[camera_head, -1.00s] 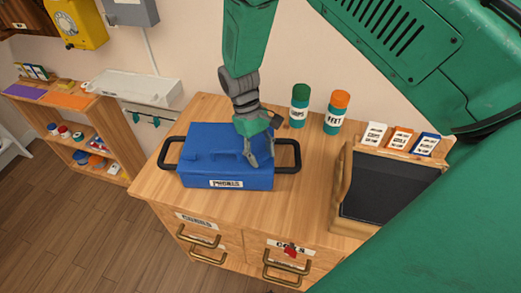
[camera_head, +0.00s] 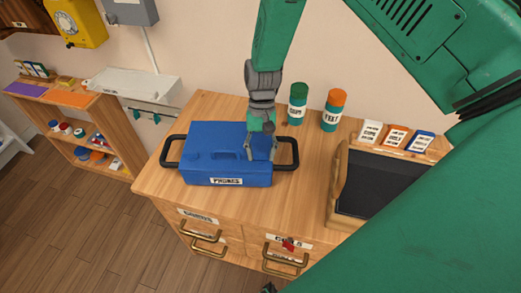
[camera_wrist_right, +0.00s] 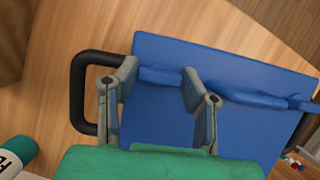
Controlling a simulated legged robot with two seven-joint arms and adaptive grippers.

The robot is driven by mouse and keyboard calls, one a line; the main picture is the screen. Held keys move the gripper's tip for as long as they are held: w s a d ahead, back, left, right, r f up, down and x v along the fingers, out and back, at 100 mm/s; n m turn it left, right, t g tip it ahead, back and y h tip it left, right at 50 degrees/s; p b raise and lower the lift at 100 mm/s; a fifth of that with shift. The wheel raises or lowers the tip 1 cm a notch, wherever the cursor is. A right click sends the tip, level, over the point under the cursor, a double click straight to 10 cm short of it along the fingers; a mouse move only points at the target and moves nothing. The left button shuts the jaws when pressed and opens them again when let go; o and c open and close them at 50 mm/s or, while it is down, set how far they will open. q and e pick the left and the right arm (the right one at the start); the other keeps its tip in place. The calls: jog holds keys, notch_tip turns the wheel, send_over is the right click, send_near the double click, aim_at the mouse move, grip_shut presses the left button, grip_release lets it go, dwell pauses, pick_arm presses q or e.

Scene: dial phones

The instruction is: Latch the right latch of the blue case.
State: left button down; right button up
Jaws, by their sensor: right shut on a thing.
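The blue case (camera_head: 207,166), labelled PHONES, sits shut-lidded on the wooden cabinet top, with a black handle at each end. My right gripper (camera_head: 261,152) reaches down over the right part of its lid, near the right handle (camera_head: 292,152). In the right wrist view, my right gripper (camera_wrist_right: 160,95) has its two fingers on either side of a raised blue piece, which looks like the right latch (camera_wrist_right: 160,75). I cannot tell whether the latch is fastened.
A green-capped canister (camera_head: 298,104) and an orange-capped canister (camera_head: 333,110) stand behind the case. A dark-faced wooden box (camera_head: 372,187) with cards stands at the right. The cabinet top in front of the case is clear. A low shelf (camera_head: 90,150) is at the left.

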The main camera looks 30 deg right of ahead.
dwell(0.3)
jog(key=o, duration=1.2)
jog(key=shift+c, duration=0.2)
jog(key=shift+w+r, duration=0.1)
jog(key=shift+r, duration=0.05)
jog(key=v, duration=1.1)
jog(key=shift+r, duration=0.25)
jog(key=shift+d, duration=0.2)
jog(key=shift+f, duration=0.1)
